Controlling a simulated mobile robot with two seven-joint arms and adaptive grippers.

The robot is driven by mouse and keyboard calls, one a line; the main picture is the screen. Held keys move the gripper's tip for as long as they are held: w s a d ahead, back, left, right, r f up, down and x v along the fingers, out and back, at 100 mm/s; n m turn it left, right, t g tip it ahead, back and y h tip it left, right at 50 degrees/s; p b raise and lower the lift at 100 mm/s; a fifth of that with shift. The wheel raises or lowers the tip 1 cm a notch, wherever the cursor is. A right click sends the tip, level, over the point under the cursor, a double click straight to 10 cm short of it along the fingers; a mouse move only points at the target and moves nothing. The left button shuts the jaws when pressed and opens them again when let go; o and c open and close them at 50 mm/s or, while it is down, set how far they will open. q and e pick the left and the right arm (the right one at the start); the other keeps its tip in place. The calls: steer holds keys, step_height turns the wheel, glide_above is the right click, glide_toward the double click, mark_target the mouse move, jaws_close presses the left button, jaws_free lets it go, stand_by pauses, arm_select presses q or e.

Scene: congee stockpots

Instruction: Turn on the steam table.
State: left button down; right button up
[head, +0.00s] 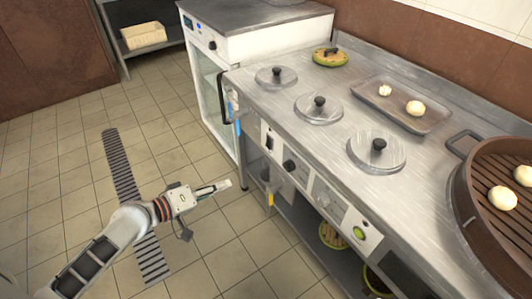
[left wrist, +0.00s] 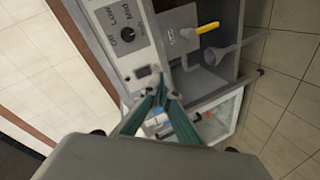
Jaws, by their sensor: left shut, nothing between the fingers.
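The steam table (head: 310,130) is the steel counter with several round black-knobbed lids on top. Its front panel carries a dark rocker switch (head: 270,141), a black dial (head: 289,166) and a round green part (head: 358,232). My right gripper is out of view.
A yellow-handled valve (left wrist: 208,28) sits beneath the panel. A glass-fronted cabinet (head: 215,85) stands at the counter's left end. A bun tray (head: 402,118) and a brown steamer (head: 480,200) are on top. The tiled floor (head: 70,160) at left is open, with a dark grate (head: 118,165).

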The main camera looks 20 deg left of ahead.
mark_target(268, 147)
arm_select(q)
steer(key=w+a+r+n+h+b, duration=0.1)
steer(key=w+a+n+h+b, duration=0.1)
steer(key=w, duration=0.5)
steer(key=a+n+b, duration=0.1)
steer(key=n+b, duration=0.1)
steer(key=b, duration=0.1)
steer(key=shift+a+r+n+h, duration=0.15)
steer(key=shift+a+n+h, duration=0.05)
steer(key=shift+n+h, duration=0.1)
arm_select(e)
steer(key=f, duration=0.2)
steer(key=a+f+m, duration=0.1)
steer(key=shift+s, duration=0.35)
arm_select(q)
steer(key=x, duration=1.2)
steer(key=shift+w+d+r+b, duration=0.1)
steer(key=shift+w+b, duration=0.25)
steer(key=shift+w+d, duration=0.4)
steer(key=shift+w, duration=0.1)
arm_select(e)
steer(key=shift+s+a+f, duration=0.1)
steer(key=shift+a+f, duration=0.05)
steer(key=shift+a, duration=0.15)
